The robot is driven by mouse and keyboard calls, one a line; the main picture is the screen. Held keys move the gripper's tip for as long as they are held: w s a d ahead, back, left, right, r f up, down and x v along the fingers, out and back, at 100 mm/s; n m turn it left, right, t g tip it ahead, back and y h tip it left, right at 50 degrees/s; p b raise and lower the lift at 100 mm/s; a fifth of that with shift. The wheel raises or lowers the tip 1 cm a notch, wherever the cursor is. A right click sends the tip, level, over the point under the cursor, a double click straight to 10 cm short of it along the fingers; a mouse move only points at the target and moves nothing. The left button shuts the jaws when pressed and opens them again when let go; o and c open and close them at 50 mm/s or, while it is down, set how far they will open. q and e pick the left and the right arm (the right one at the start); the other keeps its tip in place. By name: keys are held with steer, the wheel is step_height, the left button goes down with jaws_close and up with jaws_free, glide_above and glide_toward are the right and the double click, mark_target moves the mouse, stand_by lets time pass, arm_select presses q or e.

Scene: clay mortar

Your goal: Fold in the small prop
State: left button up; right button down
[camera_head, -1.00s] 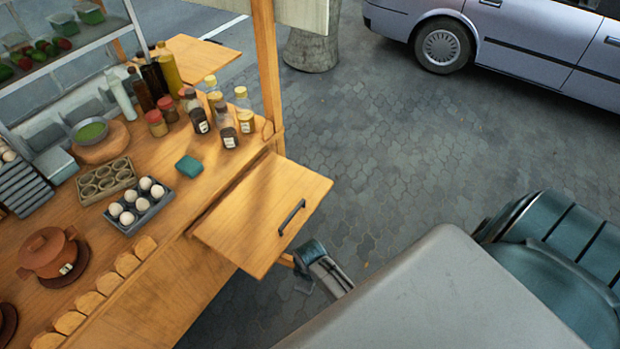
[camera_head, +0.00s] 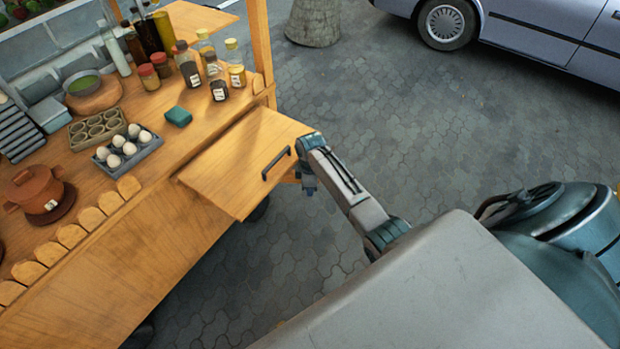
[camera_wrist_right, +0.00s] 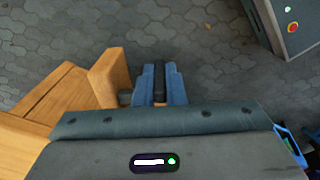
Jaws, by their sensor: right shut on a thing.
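The small prop (camera_wrist_right: 109,72) shows in the right wrist view as a light wooden piece just left of my fingers. In the head view only a bit of wood (camera_head: 291,178) shows between the flap and my gripper; the rest is hidden. My right gripper (camera_head: 309,186) is beside the flap's outer edge. In the wrist view its blue fingers (camera_wrist_right: 161,88) are shut on a dark part beside the wood, seemingly the prop's grip. The hinged wooden flap (camera_head: 236,160) stands out from the cart, roughly level, with a dark handle (camera_head: 276,164). My left gripper is not in view.
The cart's worktop (camera_head: 155,178) holds an egg tray (camera_head: 128,150), a teal block (camera_head: 178,116), several bottles (camera_head: 218,80) and a clay pot (camera_head: 36,188). Paved ground (camera_head: 400,130) is clear right of the flap. A parked car (camera_head: 540,35) stands at the back.

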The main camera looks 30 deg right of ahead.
steer(key=shift+n, duration=0.5)
steer(key=w+d+b, duration=0.2)
steer(key=w+d, duration=0.1)
steer(key=shift+w+f, duration=0.1)
steer(key=shift+w, duration=0.05)
steer(key=shift+w+d+n+b, duration=0.35)
steer(key=shift+w+d, duration=0.1)
steer(key=shift+w, duration=0.25)
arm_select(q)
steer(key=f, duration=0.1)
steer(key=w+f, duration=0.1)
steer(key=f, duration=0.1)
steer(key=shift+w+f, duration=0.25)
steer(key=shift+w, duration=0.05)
arm_select(e)
steer(key=c, duration=1.5)
jaws_free()
steer(key=shift+r, duration=0.2)
arm_select(q)
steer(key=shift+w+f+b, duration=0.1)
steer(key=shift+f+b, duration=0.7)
steer(key=shift+b, duration=0.05)
arm_select(e)
step_height(320, 180, up, 11)
steer(key=shift+f, duration=0.2)
